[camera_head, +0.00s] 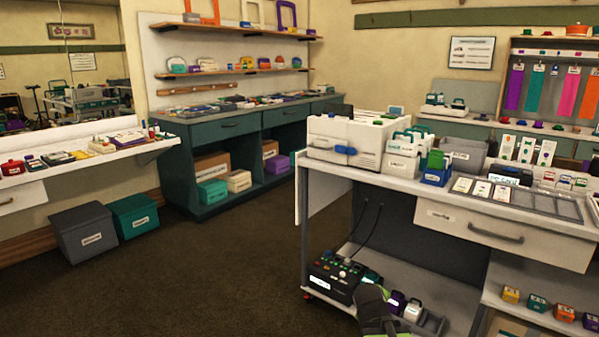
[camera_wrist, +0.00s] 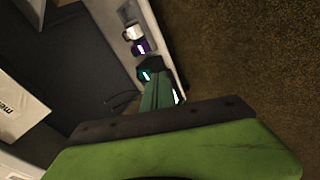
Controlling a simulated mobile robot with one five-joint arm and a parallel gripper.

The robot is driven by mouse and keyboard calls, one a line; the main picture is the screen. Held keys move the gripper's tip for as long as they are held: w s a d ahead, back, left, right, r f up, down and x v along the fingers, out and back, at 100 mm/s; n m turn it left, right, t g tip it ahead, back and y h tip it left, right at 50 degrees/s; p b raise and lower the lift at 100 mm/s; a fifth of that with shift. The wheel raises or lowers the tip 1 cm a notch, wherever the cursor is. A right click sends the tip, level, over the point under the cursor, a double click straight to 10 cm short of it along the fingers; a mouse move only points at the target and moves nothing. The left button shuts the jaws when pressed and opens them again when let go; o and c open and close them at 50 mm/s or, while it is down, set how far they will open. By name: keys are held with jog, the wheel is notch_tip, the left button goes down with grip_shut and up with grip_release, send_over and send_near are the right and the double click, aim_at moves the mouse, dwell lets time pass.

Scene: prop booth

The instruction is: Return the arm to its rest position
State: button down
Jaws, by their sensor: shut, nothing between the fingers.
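My gripper (camera_wrist: 155,122) fills the bottom of the wrist view as a green body with a dark edge; it is shut and holds nothing. In the head view, a dark and green part of my arm (camera_head: 376,312) shows at the bottom, in front of the white cart's lower shelf. Its fingertips cannot be made out clearly there. The wrist view looks down past the gripper at the shelf edge, with small items beyond, including a white mug (camera_wrist: 133,32) and a purple item (camera_wrist: 140,47).
The white cart (camera_head: 460,215) stands close on the right, with bins and cards on top. A black control box (camera_head: 337,277) sits on its lower shelf beside my arm. Two lidded bins (camera_head: 83,232) stand at the left wall. The dark carpet (camera_head: 190,280) in the middle is clear.

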jog(key=s+a+f+m+g+y, duration=0.2)
jog(key=s+a+f+m+g, duration=0.15)
jog(key=s, duration=0.35)
jog(key=s+a+f+m+g+y, duration=0.2)
jog(key=s+a+m+g, duration=0.25)
jog(key=s, duration=0.25)
notch_tip(320, 180, up, 35)
jog(key=t+p, duration=0.1)
jog(key=p, duration=3.4)
jog(key=shift+w+d+r+m, duration=0.2)
jog(key=shift+w+d+m, duration=0.05)
jog(key=shift+d+m, duration=0.15)
